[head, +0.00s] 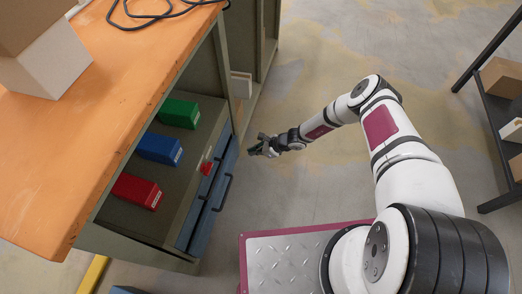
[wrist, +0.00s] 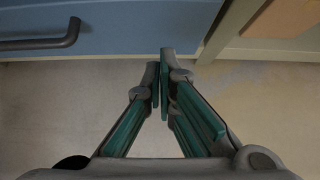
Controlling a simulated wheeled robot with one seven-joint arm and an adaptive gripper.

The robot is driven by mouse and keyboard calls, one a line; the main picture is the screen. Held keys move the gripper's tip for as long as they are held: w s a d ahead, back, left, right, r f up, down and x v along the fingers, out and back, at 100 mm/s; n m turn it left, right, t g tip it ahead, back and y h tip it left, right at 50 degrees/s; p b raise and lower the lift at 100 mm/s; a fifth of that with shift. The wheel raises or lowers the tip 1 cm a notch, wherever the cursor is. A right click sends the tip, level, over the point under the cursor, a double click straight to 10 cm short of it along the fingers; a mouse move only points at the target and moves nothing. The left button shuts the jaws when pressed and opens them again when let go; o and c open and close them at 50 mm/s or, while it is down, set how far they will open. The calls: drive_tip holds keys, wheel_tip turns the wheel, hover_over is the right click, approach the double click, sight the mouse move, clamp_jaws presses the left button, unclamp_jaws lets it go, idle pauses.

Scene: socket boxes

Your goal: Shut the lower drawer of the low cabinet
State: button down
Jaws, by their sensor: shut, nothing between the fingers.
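The low cabinet (head: 142,218) stands under the orange worktop at the left. Its two blue drawer fronts face right in the head view. The lower drawer (head: 216,204), with a dark bar handle, appears to stand out past the upper drawer (head: 190,221); how far is hard to tell. My gripper (head: 257,147) is shut and empty, out in front of the drawers near their far end. In the wrist view, my gripper's fingertips (wrist: 160,62) are together near the lower edge of a blue drawer front (wrist: 135,35), right of its handle. I cannot tell whether they touch it.
Green (head: 179,113), blue (head: 159,148) and red (head: 137,190) boxes sit on the shelf under the worktop (head: 120,75). A cardboard box and black cable lie on top. A dark rack (head: 489,103) stands at the right.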

sight(233, 149)
drive_tip(key=shift+w+a+f+b, duration=0.3)
drive_tip(key=shift+a, duration=0.65)
drive_tip(key=shift+w+a+f+b, duration=0.25)
drive_tip(key=shift+w+a, duration=0.1)
drive_tip(key=shift+a, duration=0.55)
drive_tip(key=shift+w+a+f+b, duration=0.3)
drive_tip(key=shift+a, duration=0.65)
drive_tip(key=a, duration=0.1)
drive_tip(key=w+a+b, duration=0.1)
drive_tip(key=shift+a+f, duration=0.1)
drive_tip(key=shift+a, duration=0.25)
drive_tip(key=shift+w+a, duration=0.1)
drive_tip(key=shift+a, duration=0.25)
